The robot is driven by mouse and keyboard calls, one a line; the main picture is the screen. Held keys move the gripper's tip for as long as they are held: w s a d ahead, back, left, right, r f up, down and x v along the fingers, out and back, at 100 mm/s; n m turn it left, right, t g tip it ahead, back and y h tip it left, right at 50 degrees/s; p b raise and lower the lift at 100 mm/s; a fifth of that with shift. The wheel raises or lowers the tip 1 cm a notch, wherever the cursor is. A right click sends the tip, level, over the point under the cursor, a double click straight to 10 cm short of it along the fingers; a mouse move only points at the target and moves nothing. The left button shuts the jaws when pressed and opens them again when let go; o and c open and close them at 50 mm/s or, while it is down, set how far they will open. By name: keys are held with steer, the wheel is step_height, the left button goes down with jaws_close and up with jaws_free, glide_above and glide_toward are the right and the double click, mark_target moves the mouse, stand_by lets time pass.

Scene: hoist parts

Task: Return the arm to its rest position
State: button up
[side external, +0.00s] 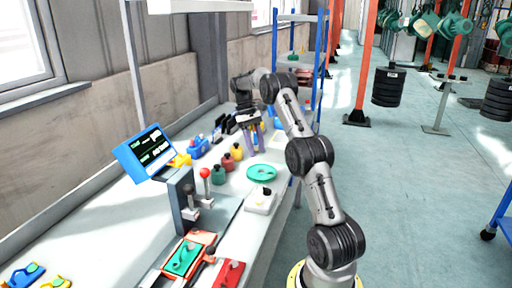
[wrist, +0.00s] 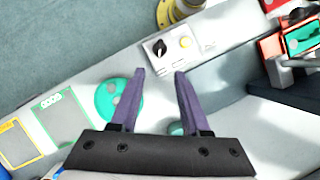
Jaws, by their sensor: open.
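My gripper (side external: 253,138) is above the workbench (side external: 150,228), at the far end of the arm, pointing down. In the wrist view its two purple fingers (wrist: 160,74) stand apart with nothing held between them. A green round plate (side external: 262,172) lies on the bench nearer the camera than the gripper; it also shows left of the fingers in the wrist view (wrist: 107,102). A white box with a black knob (side external: 261,201) sits beyond the fingertips in the wrist view (wrist: 172,46). No marker of the rest position shows.
Red, dark and yellow weights (side external: 228,160) stand beside the gripper. A blue screen (side external: 146,153) and a red-knobbed post (side external: 205,180) stand along the bench. Red and green fixtures (side external: 185,258) lie at the near end. A blue-posted shelf (side external: 324,70) rises behind.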

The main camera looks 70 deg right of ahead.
steer(key=shift+r, duration=0.15)
stand_by(0.3)
steer(key=w+a+r+n+t+h, duration=0.15)
steer(key=w+a+r, duration=0.35)
steer(key=a+r, duration=0.55)
steer(key=s+a+r+n+t+h, duration=0.1)
steer(key=s+a+r+n, duration=0.1)
steer(key=a+r, duration=0.35)
steer(key=s+a+r+n+t+h, duration=0.1)
steer(key=a+r+n, duration=0.15)
steer(key=a, duration=0.55)
steer(key=s+a+n+t, duration=0.1)
steer(key=s+a+t, duration=0.3)
steer(key=s+a, duration=0.75)
steer(key=s+a+f+t+y, duration=0.1)
steer(key=s+a+f+t, duration=0.1)
steer(key=f, duration=0.7)
steer(key=shift+s+a+f+m, duration=0.15)
steer(key=shift+s+a+m, duration=0.35)
steer(key=shift+s, duration=0.4)
